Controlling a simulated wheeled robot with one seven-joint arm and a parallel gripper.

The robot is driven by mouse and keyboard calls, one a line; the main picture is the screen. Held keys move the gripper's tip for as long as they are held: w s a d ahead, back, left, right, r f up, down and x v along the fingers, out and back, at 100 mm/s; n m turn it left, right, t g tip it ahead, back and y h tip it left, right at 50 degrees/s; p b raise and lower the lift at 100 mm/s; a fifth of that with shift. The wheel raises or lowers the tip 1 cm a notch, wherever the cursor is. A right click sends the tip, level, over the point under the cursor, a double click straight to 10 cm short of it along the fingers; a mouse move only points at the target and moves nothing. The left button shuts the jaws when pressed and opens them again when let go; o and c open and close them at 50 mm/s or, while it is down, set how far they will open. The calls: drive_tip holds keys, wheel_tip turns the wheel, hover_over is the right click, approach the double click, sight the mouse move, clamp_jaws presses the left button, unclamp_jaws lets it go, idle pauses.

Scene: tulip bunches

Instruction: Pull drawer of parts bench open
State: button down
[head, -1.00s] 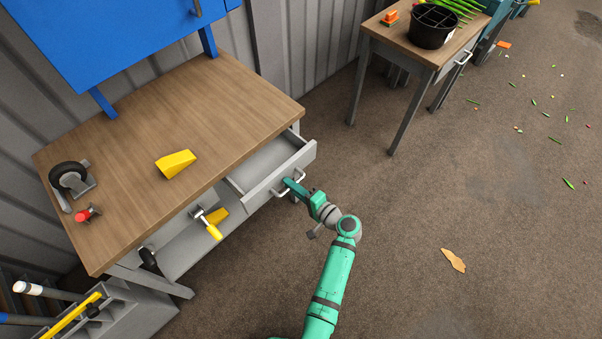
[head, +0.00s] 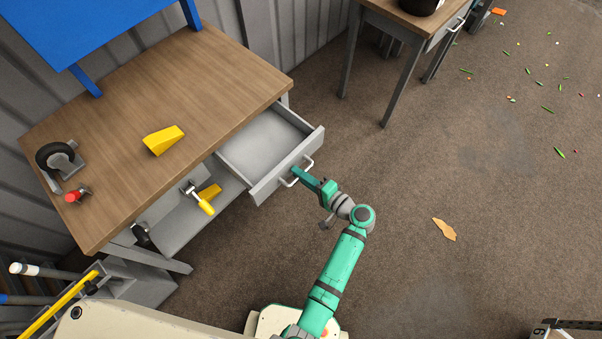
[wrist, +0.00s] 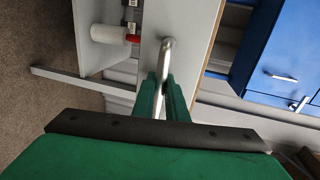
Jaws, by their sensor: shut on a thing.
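The parts bench (head: 170,95) has a wooden top and a grey drawer (head: 262,148) under its right end. The drawer stands well out from the bench, and its visible inside is empty. A silver bar handle (head: 308,164) is on the drawer front. My green gripper (head: 297,172) is shut on the handle at the drawer front. In the wrist view the fingers (wrist: 164,97) close around the handle (wrist: 167,55), which runs up between them.
A yellow wedge (head: 163,140), a caster wheel (head: 57,157) and a small red-ended part (head: 77,195) lie on the bench top. A second table (head: 404,22) stands at the back right.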

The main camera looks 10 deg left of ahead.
drive_tip(key=c, duration=2)
unclamp_jaws()
drive_tip(key=shift+c, duration=0.2)
drive_tip(key=shift+d, duration=0.1)
drive_tip(key=v, duration=1)
drive_tip(key=shift+s+d, duration=0.2)
drive_tip(key=shift+d, duration=0.05)
